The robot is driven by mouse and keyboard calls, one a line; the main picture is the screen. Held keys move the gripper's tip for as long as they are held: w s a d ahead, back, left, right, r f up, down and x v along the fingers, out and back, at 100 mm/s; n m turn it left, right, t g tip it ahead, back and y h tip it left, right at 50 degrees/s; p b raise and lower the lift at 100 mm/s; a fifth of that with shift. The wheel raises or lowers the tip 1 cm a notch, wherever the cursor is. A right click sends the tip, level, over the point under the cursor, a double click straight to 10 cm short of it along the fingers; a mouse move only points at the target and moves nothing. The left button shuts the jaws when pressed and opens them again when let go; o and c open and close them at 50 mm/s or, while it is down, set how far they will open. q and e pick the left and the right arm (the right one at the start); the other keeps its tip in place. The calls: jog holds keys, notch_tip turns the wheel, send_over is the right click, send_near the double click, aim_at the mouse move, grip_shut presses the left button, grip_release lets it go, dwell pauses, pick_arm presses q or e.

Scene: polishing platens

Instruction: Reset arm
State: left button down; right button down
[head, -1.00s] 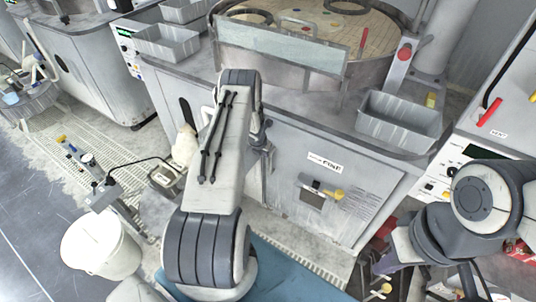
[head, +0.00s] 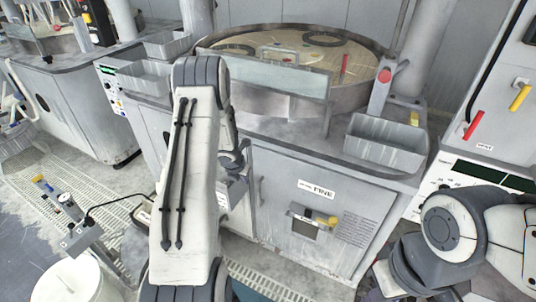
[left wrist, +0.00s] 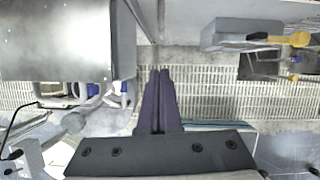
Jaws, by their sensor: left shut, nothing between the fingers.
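My left arm stands upright left of centre in the head view, in front of the FINE cabinet (head: 283,192). Its gripper is mostly hidden behind the arm there. In the left wrist view my left gripper (left wrist: 159,72) points away from the camera, its two dark purple fingers together with nothing between them. It appears over the grated floor (left wrist: 205,95). My right arm is folded at the lower right of the head view; its gripper is not visible.
The round polishing platen (head: 350,97) tops the cabinet behind a clear guard (head: 265,77). A grey bin (head: 385,143) sits at its right corner. A white bucket (head: 72,282) stands at lower left. A control panel (head: 440,178) is at right. A yellow-handled latch (head: 326,221) juts from the front.

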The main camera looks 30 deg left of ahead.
pick_arm(q)
jog(key=shift+r, duration=0.1)
jog(key=w+d+r+n+y, duration=0.2)
jog(key=d+r+n, duration=0.6)
jog(key=d+r, duration=0.45)
jog(key=s+d+r+n, duration=0.5)
jog(key=d+r+n, duration=0.1)
jog(key=d, duration=0.2)
jog(key=s+d+r+n+g+h, duration=0.1)
jog(key=s+d+n, duration=0.3)
jog(key=s, duration=0.5)
jog(key=s+d+r+n+g+h, duration=0.1)
jog(key=s+d+r+n+g, duration=0.1)
jog(key=s+d, duration=0.4)
jog(key=s+d+r+n+g+h, duration=0.1)
jog(key=s+d+n, duration=0.4)
jog(key=s, duration=0.8)
jog(key=shift+r+n+h, duration=0.3)
jog(key=shift+r+n, duration=0.6)
jog(key=shift+n, duration=0.2)
